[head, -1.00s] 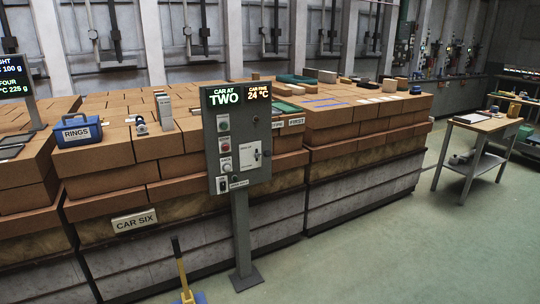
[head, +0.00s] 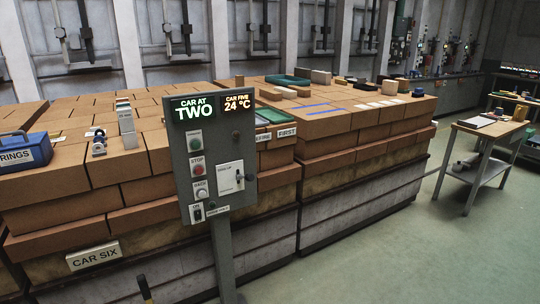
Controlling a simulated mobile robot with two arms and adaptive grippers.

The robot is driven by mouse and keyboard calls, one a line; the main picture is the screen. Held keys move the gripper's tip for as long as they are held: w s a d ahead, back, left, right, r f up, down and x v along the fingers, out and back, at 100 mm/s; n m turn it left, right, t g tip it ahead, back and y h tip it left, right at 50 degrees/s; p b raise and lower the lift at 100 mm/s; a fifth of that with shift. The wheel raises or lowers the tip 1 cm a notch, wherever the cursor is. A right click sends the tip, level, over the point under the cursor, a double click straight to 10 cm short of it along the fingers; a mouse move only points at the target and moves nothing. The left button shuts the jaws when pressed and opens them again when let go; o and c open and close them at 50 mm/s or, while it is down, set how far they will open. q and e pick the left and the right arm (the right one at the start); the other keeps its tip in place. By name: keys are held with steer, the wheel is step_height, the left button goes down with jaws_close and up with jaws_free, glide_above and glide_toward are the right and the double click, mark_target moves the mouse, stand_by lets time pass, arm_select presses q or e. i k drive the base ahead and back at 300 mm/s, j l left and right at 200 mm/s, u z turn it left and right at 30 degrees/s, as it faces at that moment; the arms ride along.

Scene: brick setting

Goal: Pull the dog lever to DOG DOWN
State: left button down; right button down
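A lever with a black grip (head: 144,288) and a yellow shaft pokes up at the bottom edge, left of the grey control post. Its lower part is cut off, and no DOG DOWN marking is readable. The control panel (head: 214,154) stands on the post, with displays reading CAR AT TWO and CAR FIVE 24 °C. On its right side a white plate (head: 230,178) carries a small dark handle (head: 239,178); its lettering is too small to read. Neither of my grippers is in view.
Brick stacks on kiln cars fill the left and middle, with a CAR SIX sign (head: 93,256) on the near one. A blue RINGS toolbox (head: 22,153) sits on top. A small table (head: 487,132) stands at right. The green floor at lower right is clear.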

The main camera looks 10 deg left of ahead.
mark_target(249, 177)
steer(key=i+z, duration=0.15)
steer(key=i, duration=0.35)
steer(key=i+j+z, duration=0.15)
steer(key=i, duration=0.35)
steer(key=i+j+z, duration=0.15)
steer(key=i, duration=0.35)
